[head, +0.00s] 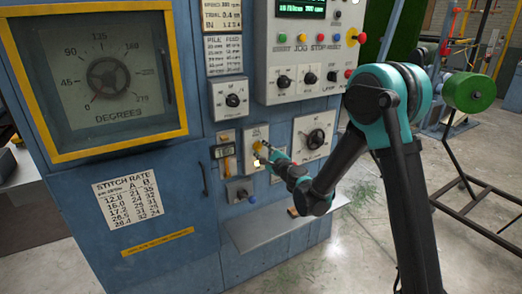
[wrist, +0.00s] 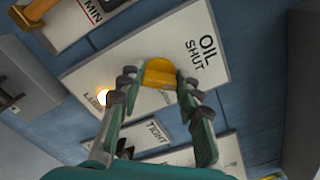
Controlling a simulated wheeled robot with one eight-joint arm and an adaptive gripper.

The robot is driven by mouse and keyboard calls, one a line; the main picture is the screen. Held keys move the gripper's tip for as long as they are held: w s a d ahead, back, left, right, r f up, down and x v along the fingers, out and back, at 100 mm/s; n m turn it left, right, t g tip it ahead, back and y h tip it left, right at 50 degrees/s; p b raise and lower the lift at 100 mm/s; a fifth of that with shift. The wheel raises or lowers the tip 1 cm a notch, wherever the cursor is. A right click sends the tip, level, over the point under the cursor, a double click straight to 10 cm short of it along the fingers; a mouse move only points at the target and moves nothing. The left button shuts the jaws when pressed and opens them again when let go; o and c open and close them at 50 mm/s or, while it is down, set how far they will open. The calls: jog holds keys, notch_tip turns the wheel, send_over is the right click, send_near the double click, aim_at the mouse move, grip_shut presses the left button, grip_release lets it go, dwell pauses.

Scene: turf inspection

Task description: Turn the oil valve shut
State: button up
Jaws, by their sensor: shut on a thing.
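The oil valve is a yellow handle (wrist: 160,75) on a pale plate (wrist: 215,68) marked "OIL" and "SHUT". In the head view the yellow handle (head: 258,147) shows small on the lower part of the blue machine front. My gripper (wrist: 158,88) has its fingertips on both sides of the yellow handle and is shut on it. In the head view my gripper (head: 263,153) reaches the plate from the lower right. The fingers and wrist hide part of the plate, and I cannot tell the handle's exact angle.
A lit round lamp (wrist: 104,97) sits beside the left finger. A dial plate (head: 315,137) is to the right of the valve, a yellow lever unit (head: 226,159) to its left, and a blue-tipped switch (head: 241,193) below. A grey shelf (head: 268,226) juts out underneath.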

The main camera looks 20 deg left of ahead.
jog(key=n, duration=0.4)
jog(key=shift+s+f+n, duration=0.1)
jog(key=shift+n, duration=0.2)
jog(key=shift+f+n, duration=0.1)
jog(key=shift+n, duration=1.5)
jog(key=o, duration=1.2)
jog(key=shift+c, duration=0.2)
jog(key=v, duration=1.2)
